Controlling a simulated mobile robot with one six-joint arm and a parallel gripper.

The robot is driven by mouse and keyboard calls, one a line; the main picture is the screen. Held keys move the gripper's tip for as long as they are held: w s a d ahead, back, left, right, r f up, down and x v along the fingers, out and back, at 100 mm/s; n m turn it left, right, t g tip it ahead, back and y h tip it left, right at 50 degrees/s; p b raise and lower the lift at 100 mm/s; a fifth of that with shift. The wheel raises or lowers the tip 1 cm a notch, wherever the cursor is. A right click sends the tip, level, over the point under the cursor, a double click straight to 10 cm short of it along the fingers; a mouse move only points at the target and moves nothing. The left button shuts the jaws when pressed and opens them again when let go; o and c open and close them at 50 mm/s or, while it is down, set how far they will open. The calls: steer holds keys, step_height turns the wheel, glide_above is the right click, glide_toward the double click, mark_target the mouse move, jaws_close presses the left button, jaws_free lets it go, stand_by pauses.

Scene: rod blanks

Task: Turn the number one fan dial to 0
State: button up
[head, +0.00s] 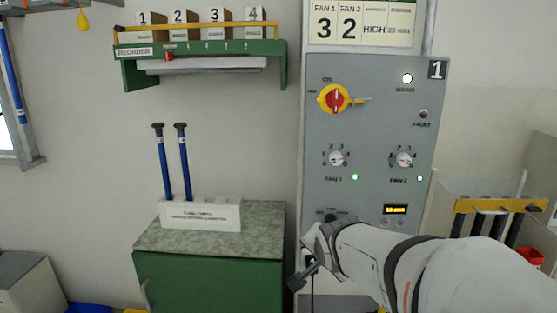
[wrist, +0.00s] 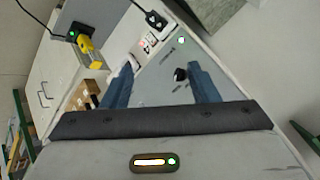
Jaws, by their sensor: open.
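The fan 1 dial (head: 336,158) is a small pale knob with numbers around it, on the left of a grey control panel (head: 370,125) marked 1. Its pointer is too small to read. A lit green lamp (head: 355,177) is beside its label. The fan 2 dial (head: 403,160) is to its right. My gripper (head: 302,277) is below the dials at the panel's lower left, apart from both. In the wrist view, my gripper (wrist: 162,85) has its blue fingers spread with nothing held. A dark knob (wrist: 180,74) shows between them on a grey surface; which knob is unclear.
A red and yellow rotary switch (head: 336,99) sits above the dials. A sign (head: 362,22) above shows fan 1 at 3 and fan 2 at 2. A green cabinet (head: 205,275) stands left; a yellow-topped rack (head: 500,205) is right. My arm covers the panel's lower part.

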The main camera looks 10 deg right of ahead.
steer(key=w+d+r+m+t+h, duration=0.1)
steer(key=w+d+r+m+t, duration=0.3)
steer(key=w+d+r+m, duration=0.3)
steer(key=m+t, duration=0.5)
steer(key=m, duration=0.3)
glide_toward(338, 160)
steer(key=w, duration=0.2)
steer(key=w+p, duration=0.1)
steer(key=w, duration=0.2)
steer(key=w+d+p, duration=0.1)
steer(key=w, duration=0.2)
steer(key=shift+d, duration=0.15)
steer(key=c, duration=0.9)
steer(key=shift+d, duration=0.45)
steer(key=shift+c, duration=0.3)
steer(key=shift+a, duration=0.4)
